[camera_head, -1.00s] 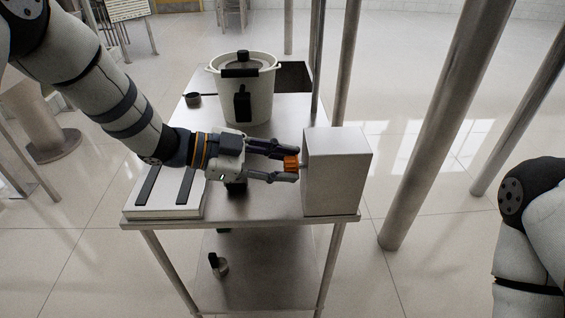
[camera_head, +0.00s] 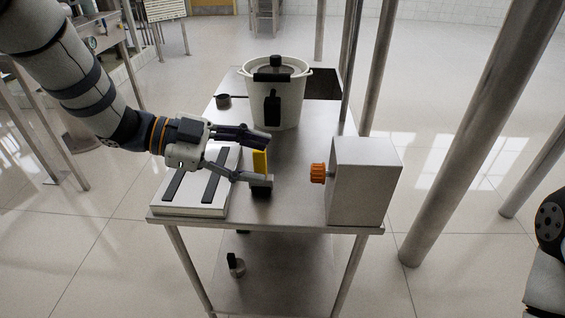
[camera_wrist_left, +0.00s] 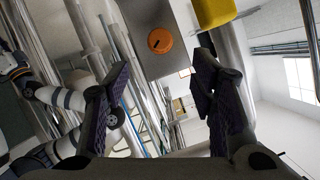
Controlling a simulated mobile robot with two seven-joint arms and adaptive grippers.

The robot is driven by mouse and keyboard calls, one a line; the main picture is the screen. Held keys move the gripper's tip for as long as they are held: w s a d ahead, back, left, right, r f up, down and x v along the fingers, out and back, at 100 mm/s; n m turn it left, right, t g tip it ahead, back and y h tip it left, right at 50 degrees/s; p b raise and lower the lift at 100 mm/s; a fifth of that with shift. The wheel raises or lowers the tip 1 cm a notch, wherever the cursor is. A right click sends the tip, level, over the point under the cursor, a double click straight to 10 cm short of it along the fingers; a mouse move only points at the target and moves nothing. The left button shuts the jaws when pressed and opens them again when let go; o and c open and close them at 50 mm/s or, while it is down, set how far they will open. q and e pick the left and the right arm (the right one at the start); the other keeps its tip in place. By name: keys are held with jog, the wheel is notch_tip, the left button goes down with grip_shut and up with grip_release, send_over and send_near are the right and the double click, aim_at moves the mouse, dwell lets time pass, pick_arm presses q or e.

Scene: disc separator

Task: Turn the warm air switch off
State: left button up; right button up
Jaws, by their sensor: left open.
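An orange knob (camera_head: 318,172) sticks out of the left face of a grey metal box (camera_head: 366,180) on the table. In the left wrist view the knob (camera_wrist_left: 160,40) shows face-on with a dark mark across it. I cannot tell whether a finger touches the yellow piece. My right gripper is out of view.
A white lidded pot (camera_head: 275,100) stands at the back of the metal table (camera_head: 300,205). A flat white device with dark strips (camera_head: 197,195) lies at the table's left. Metal posts rise behind and right of the table. The tabletop before the knob is clear.

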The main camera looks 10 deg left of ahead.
pick_arm(q)
jog(key=shift+s+a+r, duration=0.15)
jog(key=shift+a, duration=0.25)
jog(key=w+d+r+n+t+y+p, duration=0.1)
jog(key=w+d+r+n+t+y, duration=0.15)
jog(key=w+r+t+y, duration=0.4)
jog(key=g+y+p, duration=0.1)
jog(key=g+y, duration=0.2)
jog(key=g, duration=0.4)
send_near(312, 167)
jog(key=shift+m+t, duration=0.25)
jog(key=x, duration=0.9)
jog(key=shift+s+f+b, duration=0.25)
jog(key=shift+f+b, duration=0.05)
jog(key=shift+f, duration=0.2)
jog(key=shift+w+d+f, duration=0.1)
jog(key=shift+w+f, duration=0.15)
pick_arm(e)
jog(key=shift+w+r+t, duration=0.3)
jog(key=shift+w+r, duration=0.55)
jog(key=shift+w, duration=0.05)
